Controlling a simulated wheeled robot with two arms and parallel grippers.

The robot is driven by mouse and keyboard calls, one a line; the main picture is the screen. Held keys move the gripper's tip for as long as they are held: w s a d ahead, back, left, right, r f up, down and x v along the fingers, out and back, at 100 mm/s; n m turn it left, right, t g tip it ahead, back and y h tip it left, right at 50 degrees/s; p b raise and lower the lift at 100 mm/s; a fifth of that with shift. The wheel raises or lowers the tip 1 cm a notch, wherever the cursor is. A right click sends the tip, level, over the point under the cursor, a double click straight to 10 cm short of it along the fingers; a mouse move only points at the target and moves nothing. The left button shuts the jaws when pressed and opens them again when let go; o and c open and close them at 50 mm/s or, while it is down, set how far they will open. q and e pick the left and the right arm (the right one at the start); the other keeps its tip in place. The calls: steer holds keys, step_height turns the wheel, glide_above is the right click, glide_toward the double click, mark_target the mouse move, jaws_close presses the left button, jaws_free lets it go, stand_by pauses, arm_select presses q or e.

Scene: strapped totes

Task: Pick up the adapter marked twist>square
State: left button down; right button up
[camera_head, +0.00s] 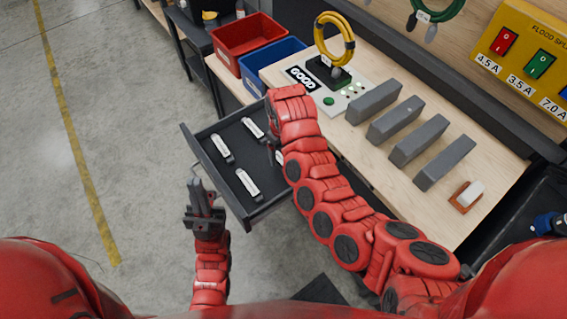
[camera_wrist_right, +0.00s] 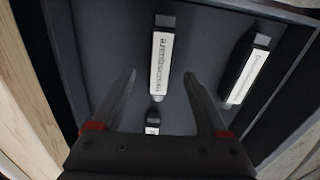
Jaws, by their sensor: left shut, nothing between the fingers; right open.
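Several adapters, dark with white labels, lie in an open dark drawer (camera_head: 233,207). In the head view they show at the left (camera_head: 222,148), back (camera_head: 253,128) and front (camera_head: 248,183); another (camera_head: 278,157) is mostly hidden by my right arm. My right gripper (camera_wrist_right: 159,76) is open above the drawer. In the right wrist view one adapter (camera_wrist_right: 161,60) lies ahead between its fingertips, another (camera_wrist_right: 245,66) to the right, and a third (camera_wrist_right: 152,122) nearer, between the fingers. The labels are too small to read surely. My left gripper (camera_head: 194,183) is shut and empty, outside the drawer's left side.
Open floor lies left of the drawer.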

steer(key=shift+s+d+f+p, duration=0.1)
steer(key=shift+f+p, duration=0.4)
steer(key=shift+f, duration=1.65)
jaws_close()
